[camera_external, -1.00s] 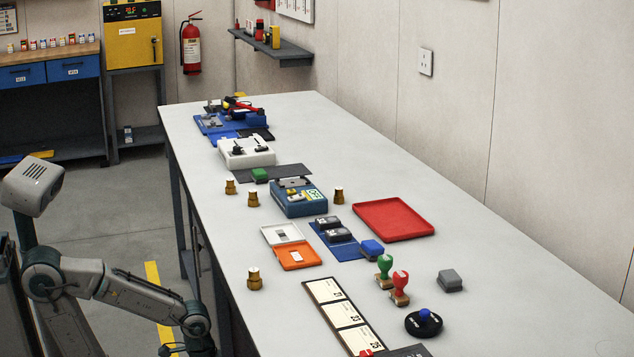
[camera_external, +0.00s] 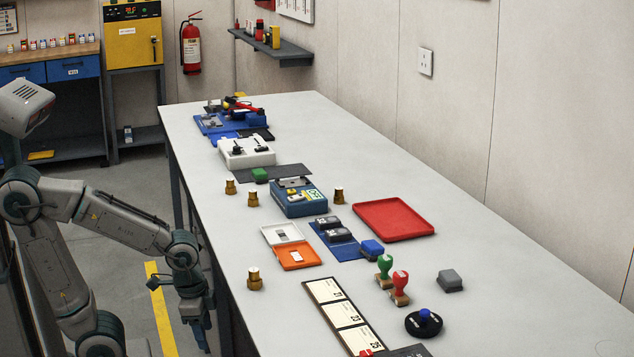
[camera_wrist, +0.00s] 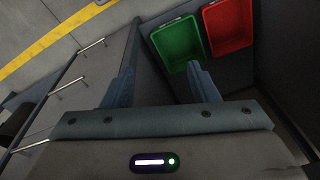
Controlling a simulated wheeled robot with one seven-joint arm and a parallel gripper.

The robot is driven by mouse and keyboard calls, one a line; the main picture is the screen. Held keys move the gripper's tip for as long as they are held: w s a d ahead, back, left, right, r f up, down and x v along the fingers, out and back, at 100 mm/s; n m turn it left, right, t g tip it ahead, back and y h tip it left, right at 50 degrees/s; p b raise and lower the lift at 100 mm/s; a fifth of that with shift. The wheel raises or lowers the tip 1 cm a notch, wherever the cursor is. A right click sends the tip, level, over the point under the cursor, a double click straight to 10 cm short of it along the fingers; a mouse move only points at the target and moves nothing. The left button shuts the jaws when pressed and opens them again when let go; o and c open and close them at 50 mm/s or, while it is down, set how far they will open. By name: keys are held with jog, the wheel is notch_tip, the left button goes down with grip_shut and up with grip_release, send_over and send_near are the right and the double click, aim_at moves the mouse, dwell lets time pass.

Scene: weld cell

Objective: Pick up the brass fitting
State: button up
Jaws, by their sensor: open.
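Several brass fittings stand upright on the long grey table. One brass fitting (camera_external: 254,279) is near the table's left edge, left of the orange tray. Two more, a brass fitting (camera_external: 230,186) and a brass fitting (camera_external: 253,198), stand further back near the same edge. Another brass fitting (camera_external: 339,195) is right of the blue device. My gripper (camera_external: 203,340) hangs beside the table's left side, below its top, pointing down, apart from every fitting. In the wrist view my gripper (camera_wrist: 160,80) has its two fingers spread with nothing between them. No fitting shows in the wrist view.
The table edge (camera_external: 215,262) lies between my gripper and the fittings. An orange tray (camera_external: 299,256), a blue device (camera_external: 298,199) and a red tray (camera_external: 393,219) stand on the table. Green (camera_wrist: 177,42) and red (camera_wrist: 228,25) bins show in the wrist view.

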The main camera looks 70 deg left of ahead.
notch_tip(320, 180, up, 50)
jog(key=s+a+n+t+p, duration=0.1)
jog(key=a+n+t+p, duration=0.2)
jog(key=p, duration=3.8)
jog(key=m+g+b, duration=0.4)
jog(key=m+b, duration=1)
send_over(253, 269)
jog(key=f, duration=2.8)
jog(key=shift+s+d+f, duration=0.25)
jog(key=shift+w+a+f+p, duration=0.15)
jog(key=shift+f+p, duration=0.1)
jog(key=shift+f, duration=1.15)
jog(key=shift+w+f+p, duration=0.15)
jog(key=shift+f+p, duration=0.05)
jog(key=shift+f, duration=1.15)
jog(key=shift+c, duration=0.3)
